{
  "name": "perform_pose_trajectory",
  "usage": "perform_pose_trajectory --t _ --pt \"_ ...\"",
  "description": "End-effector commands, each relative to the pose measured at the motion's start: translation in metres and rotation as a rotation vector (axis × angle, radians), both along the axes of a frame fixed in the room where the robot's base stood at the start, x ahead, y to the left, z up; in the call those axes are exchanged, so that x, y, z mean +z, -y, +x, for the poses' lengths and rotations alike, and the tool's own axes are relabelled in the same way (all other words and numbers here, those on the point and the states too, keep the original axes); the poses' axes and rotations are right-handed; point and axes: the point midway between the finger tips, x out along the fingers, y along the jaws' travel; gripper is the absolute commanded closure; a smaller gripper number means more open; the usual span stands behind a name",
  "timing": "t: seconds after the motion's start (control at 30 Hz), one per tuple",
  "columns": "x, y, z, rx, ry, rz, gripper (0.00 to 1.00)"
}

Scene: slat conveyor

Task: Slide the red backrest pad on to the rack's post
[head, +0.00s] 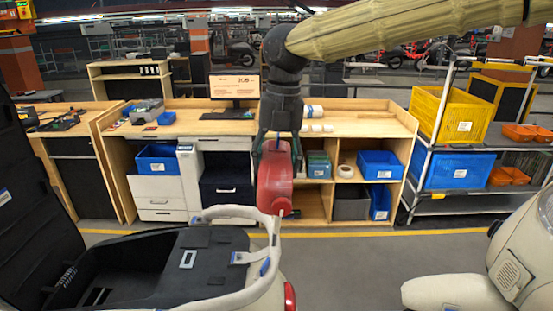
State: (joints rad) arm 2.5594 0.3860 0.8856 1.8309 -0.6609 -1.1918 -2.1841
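My gripper (277,148) points down from the arm and is shut on the red backrest pad (274,180). Its fingers lie on both sides of the pad's upper part. The pad hangs upright in front of the workbench, above the rear of the cream scooter. The cream rack (240,213) curves around the scooter's rear. Its post (275,228) shows just under the pad's lower end. The pad and post overlap in this view, and I cannot tell whether they touch.
The scooter's seat (28,190) stands raised at the left above the black storage bay (150,265). A wooden workbench (350,120) with a monitor (235,86) stands behind. A shelf (470,200) with bins is at right. Another cream scooter (515,255) fills the lower right.

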Motion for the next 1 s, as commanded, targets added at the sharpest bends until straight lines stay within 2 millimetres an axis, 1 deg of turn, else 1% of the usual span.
perform_pose_trajectory --t 0.8,1.0 --pt "-0.018 -0.002 0.000 0.000 0.000 0.000 0.78" --pt "-0.019 -0.002 0.000 0.000 0.000 0.000 0.78"
